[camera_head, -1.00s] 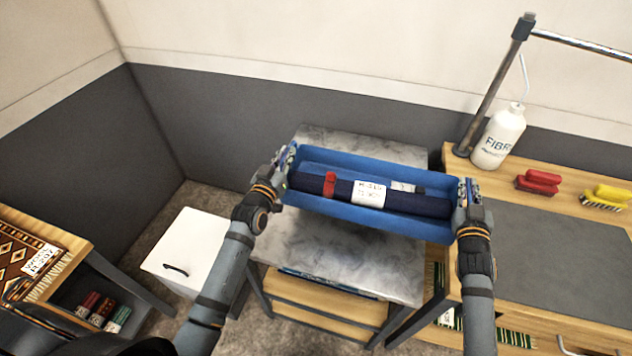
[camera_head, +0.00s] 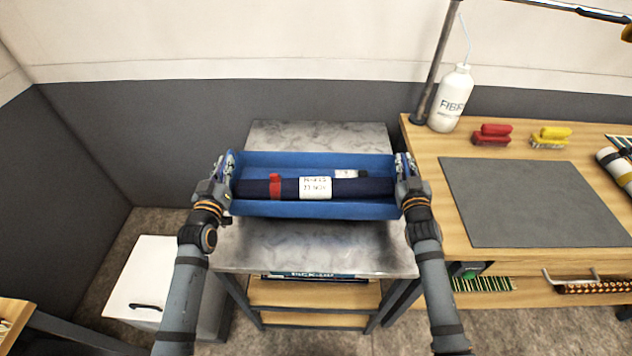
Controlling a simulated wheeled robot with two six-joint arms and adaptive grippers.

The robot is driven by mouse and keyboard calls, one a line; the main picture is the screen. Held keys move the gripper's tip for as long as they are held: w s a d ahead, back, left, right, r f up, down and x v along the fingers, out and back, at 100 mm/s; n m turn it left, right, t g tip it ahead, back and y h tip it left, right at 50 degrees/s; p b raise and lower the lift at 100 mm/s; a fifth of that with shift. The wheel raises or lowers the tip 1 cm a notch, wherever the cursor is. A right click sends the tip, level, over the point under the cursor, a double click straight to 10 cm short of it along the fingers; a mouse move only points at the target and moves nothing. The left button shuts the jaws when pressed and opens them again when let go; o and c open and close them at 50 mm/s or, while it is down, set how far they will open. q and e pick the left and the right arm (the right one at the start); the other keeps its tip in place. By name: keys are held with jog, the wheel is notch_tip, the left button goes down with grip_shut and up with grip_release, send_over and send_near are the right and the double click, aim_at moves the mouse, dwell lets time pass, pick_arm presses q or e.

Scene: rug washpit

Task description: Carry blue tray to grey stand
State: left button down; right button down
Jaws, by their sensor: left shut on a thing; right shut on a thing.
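The blue tray (camera_head: 300,209) is held level between my two grippers, over the grey marbled top of the grey stand (camera_head: 318,250). I cannot tell whether the tray touches the top. A dark blue roll (camera_head: 365,187) with a red band and white labels lies in the tray. My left gripper (camera_head: 226,172) is shut on the tray's left end. My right gripper (camera_head: 405,172) is shut on its right end. The tray hides the middle of the stand's top.
A wooden workbench with a dark mat (camera_head: 530,200) stands close on the right. A white bin (camera_head: 150,275) stands on the floor to the left. A dark-and-white wall closes the back.

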pick_arm(q)
jog(key=shift+d+r, duration=0.1)
jog(key=shift+r, duration=0.1)
pick_arm(e)
jog(key=shift+r, duration=0.2)
pick_arm(q)
jog(key=shift+f, duration=0.1)
pick_arm(e)
jog(key=shift+f, duration=0.1)
